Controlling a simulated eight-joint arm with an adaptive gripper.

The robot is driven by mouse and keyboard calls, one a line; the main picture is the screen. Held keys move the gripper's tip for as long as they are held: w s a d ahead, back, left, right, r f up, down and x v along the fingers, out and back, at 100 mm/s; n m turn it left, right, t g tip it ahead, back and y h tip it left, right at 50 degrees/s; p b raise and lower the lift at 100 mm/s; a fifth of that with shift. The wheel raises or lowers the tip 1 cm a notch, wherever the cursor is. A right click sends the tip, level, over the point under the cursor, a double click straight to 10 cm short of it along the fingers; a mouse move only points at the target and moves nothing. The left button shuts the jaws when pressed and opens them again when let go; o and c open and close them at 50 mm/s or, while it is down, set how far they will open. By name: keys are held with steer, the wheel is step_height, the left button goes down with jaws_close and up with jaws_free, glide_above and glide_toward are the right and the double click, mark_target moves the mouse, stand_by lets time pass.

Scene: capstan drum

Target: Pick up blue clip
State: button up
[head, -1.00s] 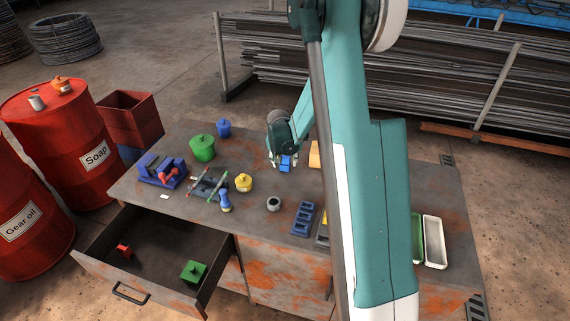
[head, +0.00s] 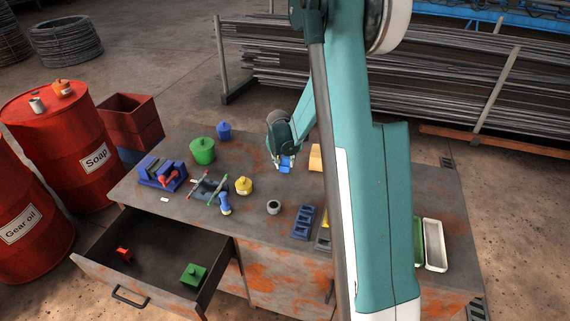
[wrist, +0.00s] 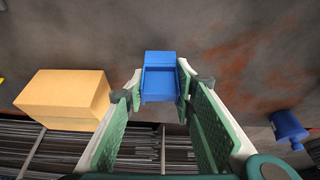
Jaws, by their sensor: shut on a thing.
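The blue clip (wrist: 160,79) is a small blocky blue piece between the tips of my gripper (wrist: 162,92) in the wrist view. In the head view the clip (head: 286,167) shows just below my gripper (head: 285,163), over the back middle of the worktable. The fingers are shut on it, one on each side. Whether the clip touches the tabletop or hangs above it, I cannot tell.
A tan block (wrist: 65,94) lies beside my gripper, and a blue lidded pot (wrist: 288,127) on the other side. A yellow pot (head: 243,186), a grey ring (head: 273,207) and a blue slotted tray (head: 303,221) stand nearer the front. The drawer (head: 150,262) is open.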

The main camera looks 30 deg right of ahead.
mark_target(285, 158)
step_height(285, 158, up, 9)
steer(key=shift+f+p, duration=0.1)
steer(key=shift+p, duration=0.35)
